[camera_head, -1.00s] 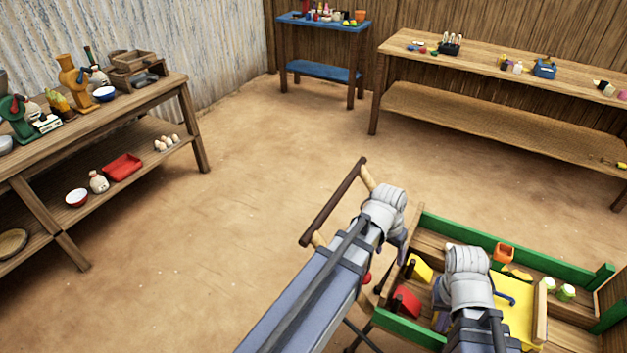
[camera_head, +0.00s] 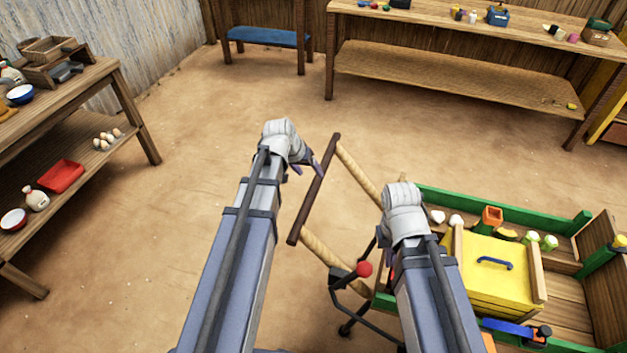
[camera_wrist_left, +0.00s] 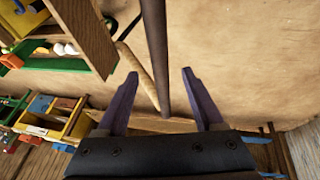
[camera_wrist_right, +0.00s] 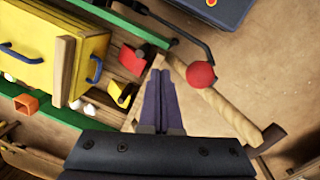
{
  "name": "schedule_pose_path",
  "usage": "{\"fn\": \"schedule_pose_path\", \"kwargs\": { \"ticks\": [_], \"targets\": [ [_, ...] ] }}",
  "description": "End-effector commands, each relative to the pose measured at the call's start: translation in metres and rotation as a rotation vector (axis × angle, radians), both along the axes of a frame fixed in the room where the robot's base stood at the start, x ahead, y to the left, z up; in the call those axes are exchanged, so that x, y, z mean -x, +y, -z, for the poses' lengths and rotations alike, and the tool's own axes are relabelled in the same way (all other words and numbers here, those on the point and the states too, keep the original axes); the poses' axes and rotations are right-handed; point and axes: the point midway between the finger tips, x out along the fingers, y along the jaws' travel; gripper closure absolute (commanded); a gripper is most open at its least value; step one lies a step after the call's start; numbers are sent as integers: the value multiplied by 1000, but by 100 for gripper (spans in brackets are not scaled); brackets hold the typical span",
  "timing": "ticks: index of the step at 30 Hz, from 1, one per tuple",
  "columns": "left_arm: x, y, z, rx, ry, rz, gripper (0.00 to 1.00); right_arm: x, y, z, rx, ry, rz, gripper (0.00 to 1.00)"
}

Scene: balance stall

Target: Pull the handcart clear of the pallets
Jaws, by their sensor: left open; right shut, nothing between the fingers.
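The handcart (camera_head: 433,195) is a wooden bed with green rails at the lower right of the head view. Its dark crossbar handle (camera_head: 305,215) joins two tan wrapped shafts at the cart's left. My left gripper (camera_head: 307,168) is open at the crossbar; in the left wrist view the bar (camera_wrist_left: 155,50) runs between and beyond the fingertips, with no clear contact. My right gripper (camera_wrist_right: 158,78) is shut and empty above the cart's handle end; its fingers are mostly hidden in the head view. I cannot make out any pallets.
A yellow box (camera_head: 485,292) with a blue handle and small goods fill the cart. A red-knobbed lever (camera_head: 364,269) stands by the near shaft. Shelves (camera_head: 75,115) stand left and a long bench (camera_head: 450,75) at the back. Bare floor lies left of the handle.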

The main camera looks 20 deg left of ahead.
Motion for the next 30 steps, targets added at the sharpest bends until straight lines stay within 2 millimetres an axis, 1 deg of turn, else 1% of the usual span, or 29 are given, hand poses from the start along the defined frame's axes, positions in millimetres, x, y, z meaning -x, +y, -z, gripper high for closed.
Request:
{"fn": "schedule_pose_path", "kwargs": {
  "ticks": [1, 12, 15, 19, 26, 27, 30],
  "targets": [
    [-2, -1, 8, 0, 0, 1, 31, 0, 0, 8, 0, 0, 0, 100],
    [-20, -10, 52, -1, 0, 2, 31, 0, 0, 52, 0, 0, 0, 100],
    [-24, -12, 60, -1, 0, 1, 31, 0, 0, 60, 0, 0, 0, 100],
    [-26, -13, 65, -1, 0, 1, 31, 0, 0, 65, 0, 0, -1, 100],
    [-26, -14, 64, -1, 0, 1, 31, 0, 0, 64, 0, 0, -1, 100],
    [-26, -14, 64, -1, 0, 1, 32, 0, 0, 64, 0, 0, -1, 100],
    [-26, -14, 64, 0, 0, 1, 43, 0, 0, 64, 0, 0, -1, 100]
  ]
}}
